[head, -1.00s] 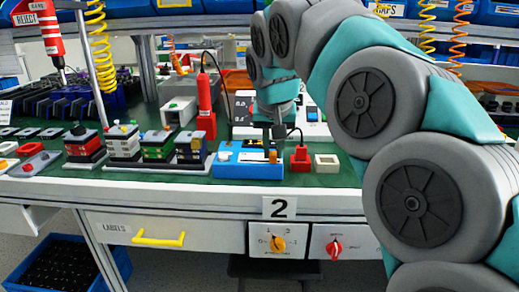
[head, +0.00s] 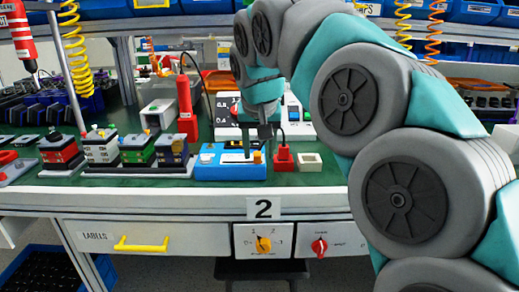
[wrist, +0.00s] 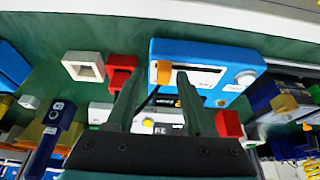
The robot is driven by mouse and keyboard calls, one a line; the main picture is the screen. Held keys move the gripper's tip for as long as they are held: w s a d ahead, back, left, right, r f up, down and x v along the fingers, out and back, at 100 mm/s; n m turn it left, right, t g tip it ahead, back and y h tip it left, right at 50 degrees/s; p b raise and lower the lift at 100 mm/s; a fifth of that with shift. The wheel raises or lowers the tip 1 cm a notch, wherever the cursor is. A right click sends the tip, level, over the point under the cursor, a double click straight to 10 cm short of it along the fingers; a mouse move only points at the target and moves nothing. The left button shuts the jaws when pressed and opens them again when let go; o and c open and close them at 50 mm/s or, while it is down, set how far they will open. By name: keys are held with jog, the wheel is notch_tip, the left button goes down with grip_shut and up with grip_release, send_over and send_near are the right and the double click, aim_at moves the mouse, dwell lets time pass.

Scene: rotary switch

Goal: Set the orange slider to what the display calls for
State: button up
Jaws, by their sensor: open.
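The orange slider (head: 257,157) stands at the right end of the slot on a blue box (head: 207,172) on the green bench. In the wrist view the orange slider (wrist: 163,72) is at the left end of the slot on the blue box (wrist: 215,52). My gripper (head: 262,146) is over the right part of the box, fingers pointing down. In the wrist view my open gripper (wrist: 159,80) has its fingertips on either side of the slider in the picture; I cannot tell contact or depth. A dark display (head: 223,110) behind the box is partly covered by my arm, its digits too small to read surely.
A red block (head: 284,158) and a white square frame (head: 309,162) stand right of the box. A red upright tool (head: 186,110) stands behind it. Stacked blocks (head: 101,148) stand to the left. The bench's front edge (head: 160,185) is close.

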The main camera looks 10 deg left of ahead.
jog(key=v, duration=0.7)
jog(key=shift+s+r, duration=0.2)
jog(key=shift+r, duration=0.1)
jog(key=shift+d, duration=0.2)
jog(key=s+d+f+g+h, duration=0.1)
jog(key=s+d+f+g, duration=0.1)
jog(key=s+d+f, duration=0.45)
jog(key=s+d+f+g+h, duration=0.1)
jog(key=s+d+f, duration=0.3)
jog(key=d+f, duration=0.6)
jog(key=s+d+f+m+g, duration=0.1)
jog(key=s+d+f, duration=0.2)
jog(key=s, duration=0.3)
jog(key=s+d+f+m+g, duration=0.1)
jog(key=s+d+f, duration=0.3)
jog(key=s+f, duration=0.2)
jog(key=s+d+f+g+y, duration=0.1)
jog(key=s+d+f, duration=0.2)
jog(key=s+f, duration=0.2)
jog(key=s, duration=0.3)
jog(key=shift+s+d+m, duration=0.25)
jog(key=shift+m, duration=0.15)
jog(key=shift+r, duration=0.1)
